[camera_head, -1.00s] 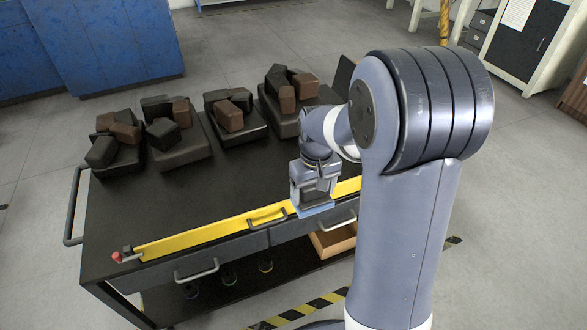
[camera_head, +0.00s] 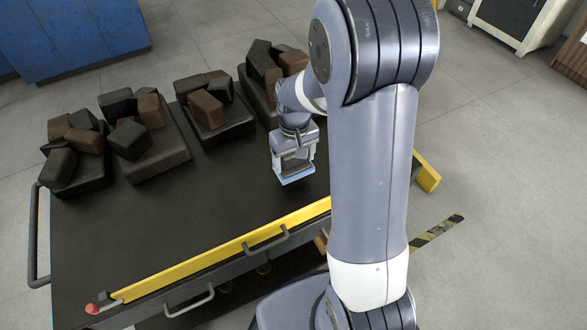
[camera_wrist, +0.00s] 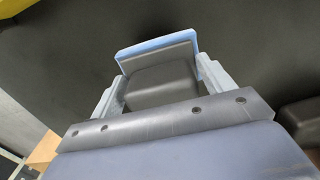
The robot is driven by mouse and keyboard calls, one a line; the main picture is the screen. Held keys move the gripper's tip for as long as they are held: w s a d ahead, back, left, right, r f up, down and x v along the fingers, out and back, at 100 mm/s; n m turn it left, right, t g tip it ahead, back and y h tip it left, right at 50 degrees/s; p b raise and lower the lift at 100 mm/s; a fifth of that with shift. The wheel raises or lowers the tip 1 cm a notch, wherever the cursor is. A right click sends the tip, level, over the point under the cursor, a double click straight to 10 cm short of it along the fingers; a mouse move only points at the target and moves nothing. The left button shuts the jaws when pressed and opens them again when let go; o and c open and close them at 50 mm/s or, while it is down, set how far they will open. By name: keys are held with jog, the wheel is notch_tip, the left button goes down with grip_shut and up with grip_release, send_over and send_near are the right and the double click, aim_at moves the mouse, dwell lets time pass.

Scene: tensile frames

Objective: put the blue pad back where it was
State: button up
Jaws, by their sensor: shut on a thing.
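The blue pad (camera_head: 297,176) is at the lower end of my gripper (camera_head: 295,168) in the head view, above the dark cart top. In the wrist view my gripper (camera_wrist: 160,80) has its two fingers on either side of a dark block with a light blue face, the blue pad (camera_wrist: 155,46). The gripper is shut on it. The pad appears held above the dark surface, with no visible contact; the exact height is hard to tell.
The black cart top (camera_head: 190,235) has a yellow rail (camera_head: 220,250) along its front edge, with a red knob (camera_head: 92,308) at its left end. Several dark trays with black and brown blocks (camera_head: 150,150) line the back. The middle of the cart top is clear.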

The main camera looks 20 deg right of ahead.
aim_at(294, 168)
notch_tip(294, 168, down, 4)
jog(key=shift+f+b, duration=0.2)
jog(key=shift+b, duration=0.3)
jog(key=shift+r, duration=0.1)
jog(key=o, duration=1)
notch_tip(294, 168, up, 12)
jog(key=p, duration=0.3)
jog(key=shift+s, duration=0.1)
